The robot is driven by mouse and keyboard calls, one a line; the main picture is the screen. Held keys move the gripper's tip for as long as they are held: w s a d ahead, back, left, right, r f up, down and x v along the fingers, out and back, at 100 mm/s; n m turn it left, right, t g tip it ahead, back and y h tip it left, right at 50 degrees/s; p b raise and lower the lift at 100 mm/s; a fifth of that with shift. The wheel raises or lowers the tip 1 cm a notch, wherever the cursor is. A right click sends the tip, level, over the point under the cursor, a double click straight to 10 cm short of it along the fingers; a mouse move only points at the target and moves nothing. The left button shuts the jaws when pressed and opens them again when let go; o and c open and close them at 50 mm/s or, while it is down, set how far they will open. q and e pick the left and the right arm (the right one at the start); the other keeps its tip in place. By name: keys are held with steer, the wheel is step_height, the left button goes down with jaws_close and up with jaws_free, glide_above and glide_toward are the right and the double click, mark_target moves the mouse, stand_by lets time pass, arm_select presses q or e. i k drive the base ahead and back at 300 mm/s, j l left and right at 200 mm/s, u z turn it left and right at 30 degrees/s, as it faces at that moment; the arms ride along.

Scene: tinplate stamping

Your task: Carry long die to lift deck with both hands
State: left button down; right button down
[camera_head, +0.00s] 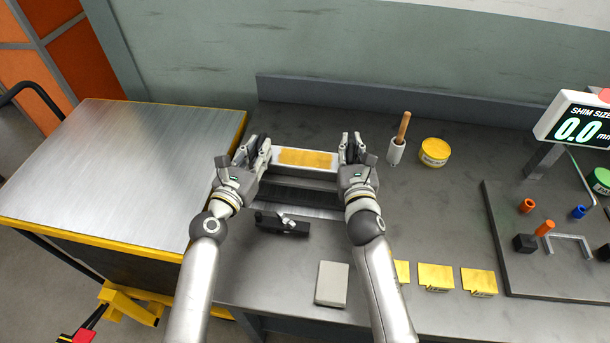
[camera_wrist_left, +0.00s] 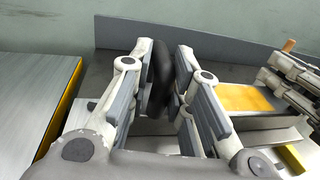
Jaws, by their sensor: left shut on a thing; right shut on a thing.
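The long die (camera_head: 306,172) is a grey block with a yellow plate on top. It lies crosswise between my two grippers over the back of the bench. My left gripper (camera_head: 259,148) is shut on its left end; in the left wrist view the fingers close on a dark handle (camera_wrist_left: 160,76), and the die's yellow top (camera_wrist_left: 242,98) shows to the right. My right gripper (camera_head: 351,145) is shut on the right end, where the fingers hide the handle. The lift deck (camera_head: 120,165), a bare metal top with yellow edges, stands left of the bench.
A dark clamp-like part (camera_head: 283,224) and a pale block (camera_head: 332,283) lie in front of the die. A cup with a wooden-handled tool (camera_head: 396,152) and a yellow tin (camera_head: 435,152) stand to the right. Yellow plates (camera_head: 435,277) and a pegged board (camera_head: 520,275) are further right.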

mark_target(121, 156)
steer(key=i+j, duration=0.1)
steer(key=j, duration=0.45)
steer(key=i+j, duration=0.1)
steer(key=j, duration=0.45)
steer(key=i+j, duration=0.1)
steer(key=j, duration=0.45)
steer(key=i+j, duration=0.1)
steer(key=j, duration=0.45)
steer(key=i+j, duration=0.1)
steer(key=j, duration=0.45)
